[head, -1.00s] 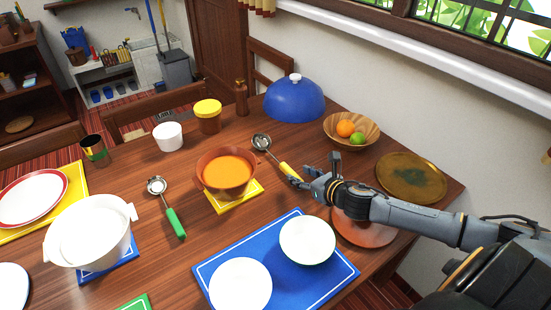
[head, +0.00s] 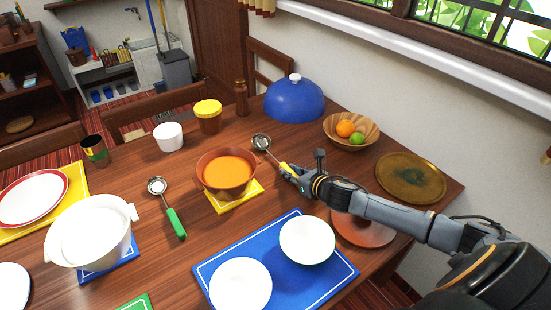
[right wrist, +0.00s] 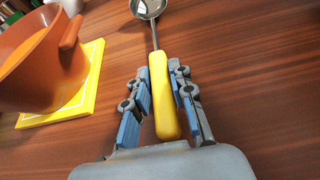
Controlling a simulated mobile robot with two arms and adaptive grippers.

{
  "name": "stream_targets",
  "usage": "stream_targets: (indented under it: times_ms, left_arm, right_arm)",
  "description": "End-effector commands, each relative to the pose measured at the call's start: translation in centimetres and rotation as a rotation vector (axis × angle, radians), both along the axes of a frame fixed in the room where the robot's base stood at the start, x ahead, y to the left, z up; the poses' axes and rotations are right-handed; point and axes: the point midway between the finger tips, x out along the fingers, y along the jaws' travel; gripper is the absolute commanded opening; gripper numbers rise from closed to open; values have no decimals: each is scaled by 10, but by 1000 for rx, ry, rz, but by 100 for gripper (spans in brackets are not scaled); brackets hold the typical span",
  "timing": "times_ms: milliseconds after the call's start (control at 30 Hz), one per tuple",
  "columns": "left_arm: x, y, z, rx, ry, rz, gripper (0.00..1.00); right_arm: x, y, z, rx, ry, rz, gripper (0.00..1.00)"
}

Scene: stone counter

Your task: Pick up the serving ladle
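A ladle with a yellow handle (head: 283,167) and a metal bowl (head: 261,142) lies on the wooden table, right of the orange soup pot. My right gripper (head: 289,170) is at its handle. In the right wrist view the two blue-padded fingers stand on either side of the yellow handle (right wrist: 162,100), with narrow gaps between fingers and handle. The gripper is open around it. The ladle's bowl (right wrist: 148,8) points away from the gripper. A second ladle with a green handle (head: 175,222) lies left of the pot. My left gripper is out of view.
The soup pot (head: 226,185) stands on a yellow mat (head: 246,195), close left of the gripper. A blue mat (head: 330,272) with white bowls is in front. A fruit bowl (head: 366,128) and a brown plate (head: 411,178) are behind the right arm.

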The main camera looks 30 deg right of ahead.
Motion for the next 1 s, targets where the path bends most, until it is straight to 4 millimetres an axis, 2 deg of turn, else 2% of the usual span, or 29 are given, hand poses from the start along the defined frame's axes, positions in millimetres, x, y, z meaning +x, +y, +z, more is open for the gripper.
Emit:
stream_targets:
  times_ms: [33, 67, 367, 567, 733, 867, 1000]
  left_arm:
    - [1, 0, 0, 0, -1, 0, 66]
    - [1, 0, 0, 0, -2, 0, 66]
    - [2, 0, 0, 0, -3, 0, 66]
    - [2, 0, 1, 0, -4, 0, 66]
    - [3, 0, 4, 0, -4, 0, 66]
    - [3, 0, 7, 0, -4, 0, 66]
    - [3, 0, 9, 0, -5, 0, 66]
  right_arm:
    - [0, 0, 0, 0, 0, 0, 6]
    - [0, 0, 0, 0, 0, 0, 0]
    - [0, 0, 1, 0, -1, 0, 0]
    - [0, 0, 9, -1, -2, 2, 0]
    - [1, -1, 38, -5, -5, 2, 0]
    - [-24, 6, 60, -5, 1, 4, 0]
    - [-50, 14, 93, -6, 1, 6, 0]
